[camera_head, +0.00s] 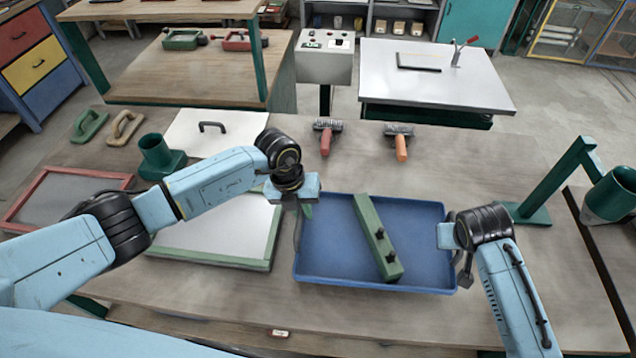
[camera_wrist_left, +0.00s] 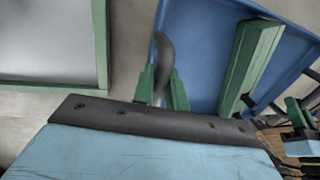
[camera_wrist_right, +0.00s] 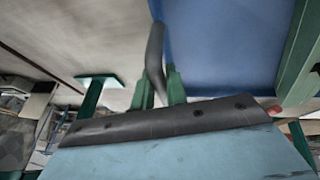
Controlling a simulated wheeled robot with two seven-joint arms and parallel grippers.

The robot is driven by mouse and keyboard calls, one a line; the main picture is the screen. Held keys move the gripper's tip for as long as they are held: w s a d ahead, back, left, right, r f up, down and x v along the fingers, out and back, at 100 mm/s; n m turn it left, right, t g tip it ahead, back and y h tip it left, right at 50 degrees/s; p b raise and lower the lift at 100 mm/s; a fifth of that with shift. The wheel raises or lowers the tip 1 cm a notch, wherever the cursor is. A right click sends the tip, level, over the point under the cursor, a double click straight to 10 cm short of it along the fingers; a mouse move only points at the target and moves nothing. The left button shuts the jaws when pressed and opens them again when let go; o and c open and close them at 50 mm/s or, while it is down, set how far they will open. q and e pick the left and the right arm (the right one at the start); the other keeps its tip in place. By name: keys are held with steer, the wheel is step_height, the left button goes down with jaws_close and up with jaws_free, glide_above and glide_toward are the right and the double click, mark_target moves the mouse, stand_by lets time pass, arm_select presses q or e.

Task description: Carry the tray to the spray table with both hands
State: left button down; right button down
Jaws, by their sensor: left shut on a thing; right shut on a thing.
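The blue tray (camera_head: 335,235) is at the front middle of the workbench, with a green bar (camera_head: 377,240) with black knobs lying across it. I cannot tell whether the tray rests on the bench or is slightly raised. My left gripper (camera_head: 304,208) is at its left side; in the left wrist view its green fingers (camera_wrist_left: 162,90) are shut on a dark tray handle (camera_wrist_left: 164,55). My right gripper is at its right side, fingertips mostly hidden in the head view; in the right wrist view its fingers (camera_wrist_right: 159,90) are shut on the other dark handle (camera_wrist_right: 155,50).
A metal-topped table (camera_head: 430,85) stands behind the workbench (camera_head: 480,165) at the right, a wooden table (camera_head: 190,75) at the left, a control box (camera_head: 325,62) between them. Two rollers (camera_head: 326,138) (camera_head: 401,142) lie behind the tray. A framed panel (camera_head: 215,235) is left; a green stand (camera_head: 555,180) is right.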

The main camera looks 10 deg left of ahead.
mark_target(451, 252)
arm_select(q)
steer(key=shift+s+a+r, duration=0.1)
steer(key=shift+s+a, duration=0.05)
steer(key=shift+s, duration=0.1)
arm_select(e)
steer(key=shift+s+d+r, duration=0.15)
steer(key=shift+s+r, duration=0.05)
steer(key=shift+s, duration=0.05)
arm_select(q)
steer(key=shift+w, duration=0.1)
arm_select(e)
steer(key=shift+w+f, duration=0.1)
